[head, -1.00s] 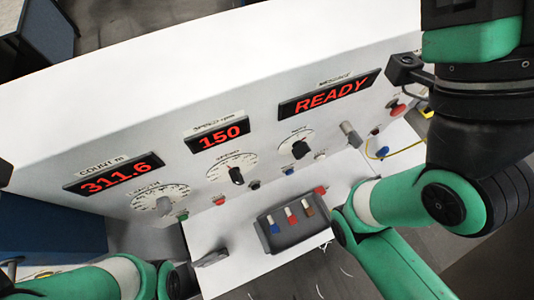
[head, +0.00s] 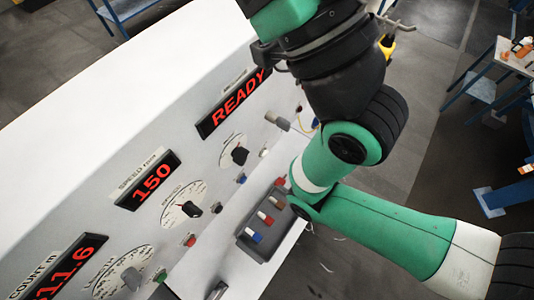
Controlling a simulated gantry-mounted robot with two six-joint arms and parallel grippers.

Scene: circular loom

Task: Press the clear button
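The white loom control panel (head: 130,165) runs diagonally across the left of the head view. A row of small push buttons lies along its lower edge: a green button (head: 160,275), a red button (head: 190,240), a black button (head: 217,208), a blue button (head: 241,179) and a white button (head: 264,152). Their labels are too small to read, so I cannot tell which one is clear. My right arm crosses the right end of the panel and hides part of it. Its gripper is not visible. My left gripper is out of view.
The displays show READY (head: 234,103) and 150 (head: 148,180); the count display (head: 60,270) is cut off. A grey tray (head: 252,246) with coloured pieces sits on the ledge below the buttons. A table (head: 518,58) stands far right, beyond open floor.

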